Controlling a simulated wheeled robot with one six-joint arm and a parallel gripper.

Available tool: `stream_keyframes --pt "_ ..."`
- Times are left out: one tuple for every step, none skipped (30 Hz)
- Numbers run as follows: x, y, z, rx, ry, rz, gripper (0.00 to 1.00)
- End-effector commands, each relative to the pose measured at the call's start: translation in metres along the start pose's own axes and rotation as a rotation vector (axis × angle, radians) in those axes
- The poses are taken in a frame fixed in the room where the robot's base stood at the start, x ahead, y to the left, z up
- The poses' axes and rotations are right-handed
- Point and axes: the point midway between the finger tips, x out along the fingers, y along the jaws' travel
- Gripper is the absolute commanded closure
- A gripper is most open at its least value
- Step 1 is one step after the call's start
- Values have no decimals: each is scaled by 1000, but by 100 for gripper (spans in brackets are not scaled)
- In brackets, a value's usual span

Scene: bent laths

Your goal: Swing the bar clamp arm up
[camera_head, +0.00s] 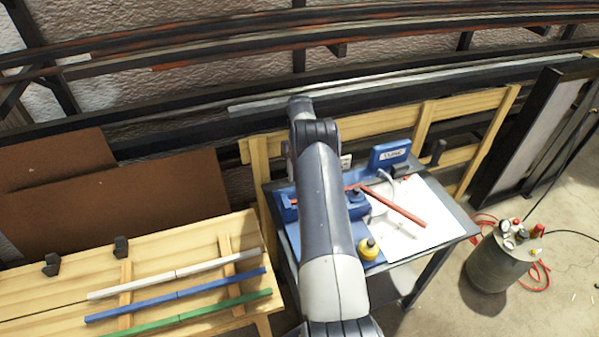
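A blue fixture (361,212) sits on the small dark-framed table, partly hidden behind my arm. A dark blue round part stands on its right end. A red strip (398,208) runs from the fixture toward the lower right over a white sheet; more red shows at the fixture's left end. I cannot tell whether these are one piece. The bar clamp arm cannot be made out for certain, nor whether it is up or down. My arm rises through the middle of the view and covers part of the table. My gripper is hidden behind it.
White, blue (175,295) and green strips lie on the wooden bench (45,303) at left. A grey drum (497,262) with bottles and a red hose stand right.

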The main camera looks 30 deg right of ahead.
Motion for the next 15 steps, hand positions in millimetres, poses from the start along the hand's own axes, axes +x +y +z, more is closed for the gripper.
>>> stream_keyframes --pt "0 0 0 0 -1 0 55" --pt "0 0 0 0 -1 0 55" --pt "0 0 0 0 -1 0 55" --pt "0 0 0 0 0 0 55" --pt "-1 0 0 0 0 0 55" --pt "-2 0 0 0 0 0 55" --pt "-4 0 0 0 0 0 55" --pt "-6 0 -1 0 0 0 55" --pt "-9 0 -1 0 2 0 55" --pt "-12 0 -1 0 1 0 55" --pt "-15 1 -2 0 2 0 55" --pt "-20 1 -2 0 2 0 55" --pt "-24 1 -2 0 3 1 55" --pt "-28 1 -1 0 2 0 55" --pt "-32 1 -2 0 2 0 55"
